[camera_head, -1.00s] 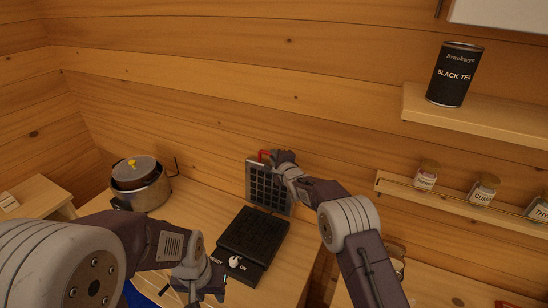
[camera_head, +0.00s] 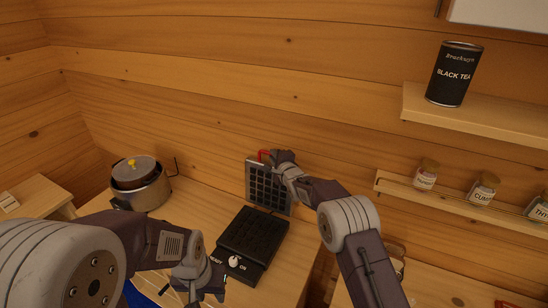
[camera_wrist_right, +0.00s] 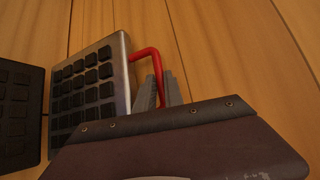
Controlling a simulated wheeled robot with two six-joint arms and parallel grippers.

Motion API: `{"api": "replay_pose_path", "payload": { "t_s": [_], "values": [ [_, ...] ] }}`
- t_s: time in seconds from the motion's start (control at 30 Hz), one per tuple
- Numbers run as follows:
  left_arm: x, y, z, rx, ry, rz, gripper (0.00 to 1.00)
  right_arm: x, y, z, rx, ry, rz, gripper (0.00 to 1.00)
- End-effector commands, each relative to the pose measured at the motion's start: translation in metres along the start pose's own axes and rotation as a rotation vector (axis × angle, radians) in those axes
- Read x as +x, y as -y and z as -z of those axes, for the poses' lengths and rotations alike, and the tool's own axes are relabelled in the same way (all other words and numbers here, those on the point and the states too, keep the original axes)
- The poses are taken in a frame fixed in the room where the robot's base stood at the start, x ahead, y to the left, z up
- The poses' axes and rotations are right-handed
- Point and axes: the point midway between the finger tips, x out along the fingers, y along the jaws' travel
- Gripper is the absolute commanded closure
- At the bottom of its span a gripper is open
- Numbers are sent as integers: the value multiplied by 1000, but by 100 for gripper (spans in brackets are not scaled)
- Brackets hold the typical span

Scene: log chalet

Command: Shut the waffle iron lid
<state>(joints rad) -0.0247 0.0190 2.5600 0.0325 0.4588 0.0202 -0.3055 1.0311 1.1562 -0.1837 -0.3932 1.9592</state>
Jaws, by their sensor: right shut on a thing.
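The waffle iron base (camera_head: 253,236) lies on the counter, black with a gridded plate and a white knob at its front. Its lid (camera_head: 267,187) stands open, roughly upright at the back, with the grid facing forward. A red handle (camera_head: 263,154) sits at the lid's top edge. In the right wrist view the lid (camera_wrist_right: 98,85) shows on the left, and the red handle (camera_wrist_right: 149,52) runs to my right gripper (camera_wrist_right: 167,90). My right gripper (camera_head: 278,157) is shut on the handle. My left gripper (camera_head: 205,286) is low at the front-left of the base; its jaws are unclear.
A steel pot (camera_head: 142,188) with a yellow-knobbed lid stands at the counter's back left. A wooden shelf (camera_head: 475,121) on the right holds a black tea tin (camera_head: 454,74). A spice rack (camera_head: 455,205) with jars is below it. Bare counter lies between pot and waffle iron.

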Motion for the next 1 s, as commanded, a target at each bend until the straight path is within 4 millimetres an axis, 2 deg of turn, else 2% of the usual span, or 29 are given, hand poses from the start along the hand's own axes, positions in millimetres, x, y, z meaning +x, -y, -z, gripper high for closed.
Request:
{"api": "replay_pose_path", "payload": {
  "t_s": [0.43, 0.57, 0.67, 0.77, 1.0],
  "values": [
    [0, 0, 0, 0, 0, 0, 64, 0, -1, 0, 0, 0, -1, 100],
    [8, 0, -1, 0, 0, 0, 64, -1, -3, -1, -4, 1, 5, 100],
    [24, 0, -2, 0, 0, 0, 64, -4, -8, -4, -17, 2, 20, 100],
    [49, 1, -5, 0, 0, 0, 64, -9, -16, -10, -41, 4, 45, 100],
    [128, 2, -13, 0, 0, 0, 64, -34, -32, -32, -131, 7, 145, 100]
  ]
}}
